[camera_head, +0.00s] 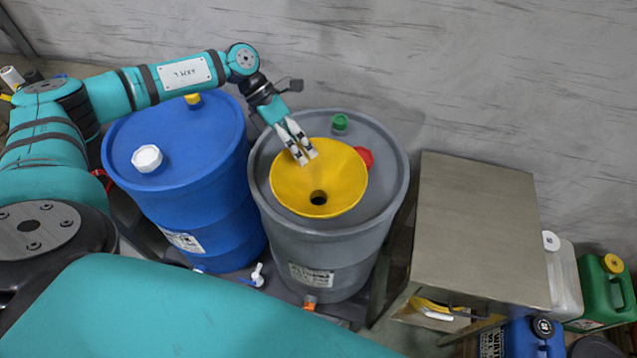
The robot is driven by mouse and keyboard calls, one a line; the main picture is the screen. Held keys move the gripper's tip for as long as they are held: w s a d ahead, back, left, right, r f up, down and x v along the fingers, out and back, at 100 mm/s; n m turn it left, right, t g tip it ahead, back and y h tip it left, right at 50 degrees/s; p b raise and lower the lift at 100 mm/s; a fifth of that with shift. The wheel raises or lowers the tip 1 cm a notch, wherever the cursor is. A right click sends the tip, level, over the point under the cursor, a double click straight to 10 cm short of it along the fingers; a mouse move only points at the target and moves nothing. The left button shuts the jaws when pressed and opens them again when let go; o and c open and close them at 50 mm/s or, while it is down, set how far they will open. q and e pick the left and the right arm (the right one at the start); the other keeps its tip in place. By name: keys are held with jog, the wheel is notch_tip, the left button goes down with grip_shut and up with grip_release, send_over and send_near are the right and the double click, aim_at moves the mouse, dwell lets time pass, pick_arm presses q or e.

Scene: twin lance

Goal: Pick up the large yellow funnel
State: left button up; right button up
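The large yellow funnel (338,187) sits on top of the grey drum (382,210), with its dark hole showing near the front of the bowl. My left gripper (304,158) reaches down from the upper left over the funnel's back-left rim. Its pale fingertips look close together, with a narrow gap between them. I cannot tell whether they touch the rim or grip it. My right gripper is not in view.
A blue drum (205,130) with a white cap (147,158) stands left of the grey drum. A green cap (340,122) and a red cap (366,156) are behind the funnel. A metal cabinet (475,220) and jerrycans (604,290) stand at right. A grey wall is behind.

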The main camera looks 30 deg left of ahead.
aim_at(319, 175)
pick_arm(q)
jog(key=shift+p+x, duration=0.35)
jog(key=shift+x, duration=1.25)
jog(key=shift+c, duration=0.3)
grip_shut()
